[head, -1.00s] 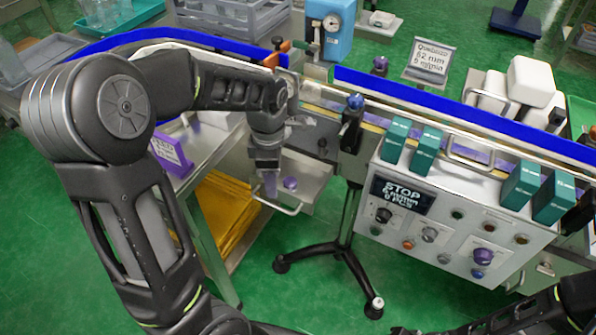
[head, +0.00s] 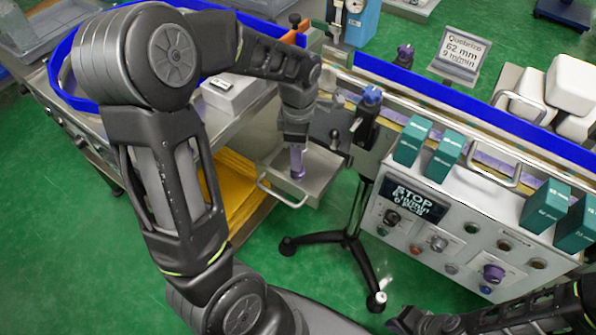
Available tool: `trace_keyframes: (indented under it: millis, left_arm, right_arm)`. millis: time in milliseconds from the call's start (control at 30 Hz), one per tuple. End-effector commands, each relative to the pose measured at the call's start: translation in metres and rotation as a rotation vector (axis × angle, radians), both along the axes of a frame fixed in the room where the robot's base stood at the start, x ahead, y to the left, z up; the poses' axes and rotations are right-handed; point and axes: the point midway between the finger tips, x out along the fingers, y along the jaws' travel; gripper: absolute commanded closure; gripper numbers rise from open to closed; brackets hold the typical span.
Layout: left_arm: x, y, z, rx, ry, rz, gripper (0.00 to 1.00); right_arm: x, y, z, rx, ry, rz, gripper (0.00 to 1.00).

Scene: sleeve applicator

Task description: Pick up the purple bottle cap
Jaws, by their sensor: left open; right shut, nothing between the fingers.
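The small purple bottle cap (head: 297,175) sits in the shallow metal tray (head: 322,178) with a wire handle, below the conveyor end. My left gripper (head: 297,165) points down into the tray, right at the cap. It is open, and its fingers overlap the cap in the head view, so I cannot tell whether they are around it or just above it. Most of the cap is hidden. My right gripper (head: 405,321) is low at the bottom right, far from the tray, shut and empty.
The conveyor with blue rails (head: 480,110) runs behind the tray. The control panel (head: 455,235) has several knobs, with teal boxes (head: 412,141) above it. A black tripod stand (head: 352,250) is beside the tray. Yellow sheets (head: 230,195) lie to the left.

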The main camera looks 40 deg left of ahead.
Motion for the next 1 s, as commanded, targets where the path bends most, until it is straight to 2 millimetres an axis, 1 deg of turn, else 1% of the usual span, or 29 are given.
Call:
trace_keyframes:
  millis: [67,367,467,700,800,1000]
  left_arm:
    - [-0.001,0.0,-0.005,0.0,0.001,0.0,0.55]
    - [-0.001,0.0,-0.007,0.0,0.001,0.0,0.55]
    - [-0.002,0.0,-0.016,0.0,0.004,0.001,0.55]
    - [-0.003,-0.001,-0.05,0.0,0.004,0.001,0.55]
    - [-0.003,-0.001,-0.056,0.0,0.001,0.0,0.55]
    - [-0.003,-0.001,-0.057,0.0,0.0,0.0,0.55]
  right_arm:
    - [0.0,0.0,-0.001,0.0,0.0,0.0,1.0]
    - [0.0,0.0,-0.001,0.0,0.0,0.0,1.0]
    - [0.0,0.0,-0.002,0.0,0.0,0.0,1.0]
    - [0.0,0.0,-0.005,0.0,0.0,0.0,1.0]
    - [0.0,0.0,-0.005,0.0,0.0,0.0,1.0]
    - [0.0,0.0,-0.005,0.0,0.0,0.0,1.0]
